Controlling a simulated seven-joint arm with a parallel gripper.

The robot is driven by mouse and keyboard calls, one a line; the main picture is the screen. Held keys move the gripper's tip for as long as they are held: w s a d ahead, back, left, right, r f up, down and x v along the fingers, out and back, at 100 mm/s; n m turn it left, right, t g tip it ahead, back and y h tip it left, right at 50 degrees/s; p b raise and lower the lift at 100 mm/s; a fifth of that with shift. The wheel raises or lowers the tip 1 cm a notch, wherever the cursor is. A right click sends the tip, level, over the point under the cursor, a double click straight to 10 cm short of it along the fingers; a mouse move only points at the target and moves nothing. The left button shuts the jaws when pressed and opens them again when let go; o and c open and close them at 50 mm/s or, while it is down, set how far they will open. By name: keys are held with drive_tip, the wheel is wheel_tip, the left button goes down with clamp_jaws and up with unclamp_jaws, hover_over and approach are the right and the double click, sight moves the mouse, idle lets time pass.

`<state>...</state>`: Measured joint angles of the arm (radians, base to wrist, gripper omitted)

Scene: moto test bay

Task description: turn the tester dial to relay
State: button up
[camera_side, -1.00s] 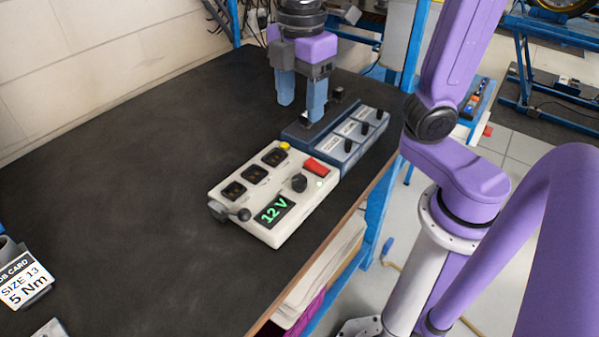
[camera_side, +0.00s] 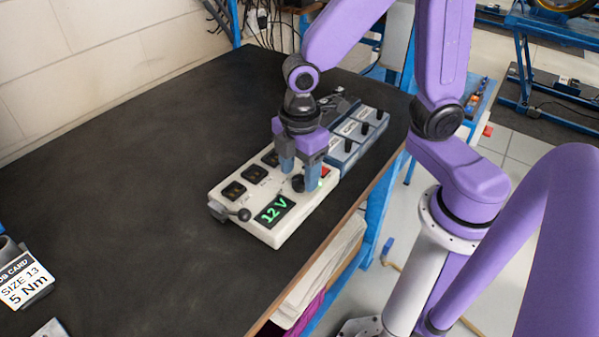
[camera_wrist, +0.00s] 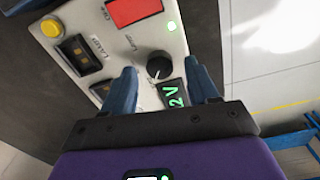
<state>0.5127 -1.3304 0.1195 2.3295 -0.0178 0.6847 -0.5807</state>
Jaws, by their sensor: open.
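The white tester box (camera_side: 258,225) lies on the dark bench, and its green display (camera_side: 273,211) reads 12 V. Its black dial (camera_side: 298,184) stands beside the red switch, partly hidden by my gripper in the side view. In the wrist view the dial (camera_wrist: 159,65) shows a light pointer mark, with the words around it too small to read fully. My gripper (camera_side: 299,180) is open and low over the tester. In the wrist view its two blue fingers (camera_wrist: 163,82) are on either side of the dial, a little short of it, with gaps showing.
A yellow button (camera_wrist: 51,27) and red switch (camera_wrist: 133,10) are on the tester. A blue-grey unit with several black knobs (camera_side: 347,145) adjoins it at the back right.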

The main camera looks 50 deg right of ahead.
drive_tip(key=shift+f, duration=0.65)
drive_tip(key=c, duration=1)
drive_tip(key=shift+c, duration=0.2)
drive_tip(key=shift+m, duration=0.4)
drive_tip(key=m, duration=0.3)
drive_tip(key=shift+r+m, duration=0.1)
drive_tip(key=shift+m, duration=2.9)
